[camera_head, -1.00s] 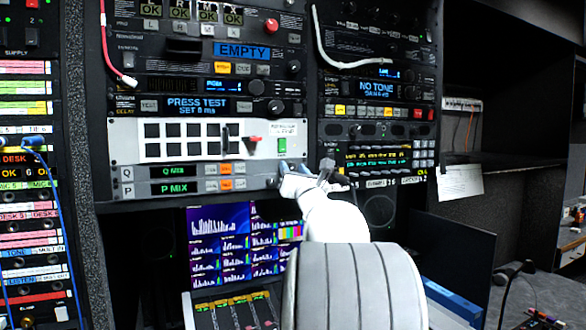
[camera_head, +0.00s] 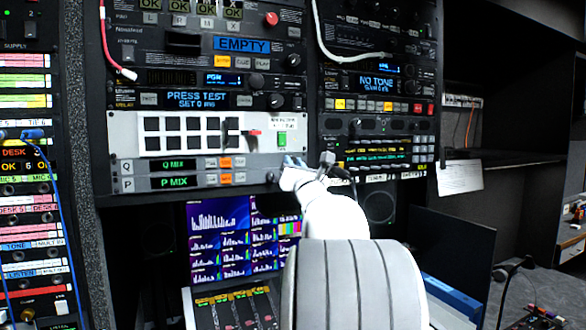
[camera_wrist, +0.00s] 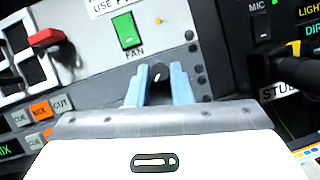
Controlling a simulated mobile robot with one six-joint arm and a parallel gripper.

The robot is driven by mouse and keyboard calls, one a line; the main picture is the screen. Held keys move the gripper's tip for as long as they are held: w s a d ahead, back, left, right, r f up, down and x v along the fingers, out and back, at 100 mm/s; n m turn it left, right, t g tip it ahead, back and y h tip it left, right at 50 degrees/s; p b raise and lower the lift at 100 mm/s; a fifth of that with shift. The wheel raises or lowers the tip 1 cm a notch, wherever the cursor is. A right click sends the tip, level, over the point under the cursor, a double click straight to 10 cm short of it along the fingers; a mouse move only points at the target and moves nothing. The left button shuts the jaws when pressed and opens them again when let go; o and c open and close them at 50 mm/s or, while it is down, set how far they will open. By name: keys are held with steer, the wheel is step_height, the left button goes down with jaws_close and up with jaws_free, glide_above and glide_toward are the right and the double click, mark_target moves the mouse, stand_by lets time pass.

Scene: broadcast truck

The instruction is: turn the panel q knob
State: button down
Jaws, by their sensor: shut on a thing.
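The panel Q row (camera_head: 200,164) is a grey strip with a green "Q MIX" display and small buttons, above a matching P row (camera_head: 200,181). My gripper (camera_head: 287,163) is at the right end of the Q row. In the wrist view, its two light-blue fingers (camera_wrist: 159,74) are closed around a small dark knob (camera_wrist: 157,72) with a light mark. The knob sits below the green FAN switch (camera_wrist: 127,31). In the head view, the fingers and wrist hide this knob.
A white panel with black squares and a red lever (camera_head: 254,133) is just above. A dark connector or knob (camera_wrist: 266,66) sticks out close to the right of the fingers in the wrist view. Screens (camera_head: 219,225) are below. A white cable (camera_head: 322,45) hangs above.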

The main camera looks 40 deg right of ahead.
steer(key=m+g+h+b, duration=0.1)
steer(key=m+g+b, duration=0.1)
steer(key=m, duration=0.3)
steer(key=r+m+g+h+b, duration=0.1)
steer(key=m+g+b, duration=0.1)
steer(key=m, duration=0.4)
steer(key=m+g+h+b, duration=0.1)
steer(key=m+g+b, duration=0.1)
steer(key=m, duration=0.4)
steer(key=shift+w+a+r, duration=0.1)
steer(key=shift+a+r, duration=0.25)
steer(key=m+p, duration=0.2)
steer(key=m+g+y+p, duration=0.1)
steer(key=m+p, duration=0.1)
steer(key=shift+d+r+g+p, duration=0.1)
steer(key=shift+r+g+p, duration=0.05)
steer(key=shift+g+p, duration=0.2)
steer(key=shift+m+y+p, duration=0.6)
steer(key=shift+m+p, duration=0.1)
steer(key=shift+m, duration=0.5)
steer(key=shift+d+f+m+g+y+p, duration=0.1)
steer(key=shift+m+g+y+p, duration=0.1)
steer(key=shift+m+y, duration=0.5)
steer(key=shift+d+f+m+g+y+p, duration=0.15)
steer(key=shift+m+y, duration=0.25)
steer(key=shift+m, duration=0.6)
steer(key=shift+a, duration=0.1)
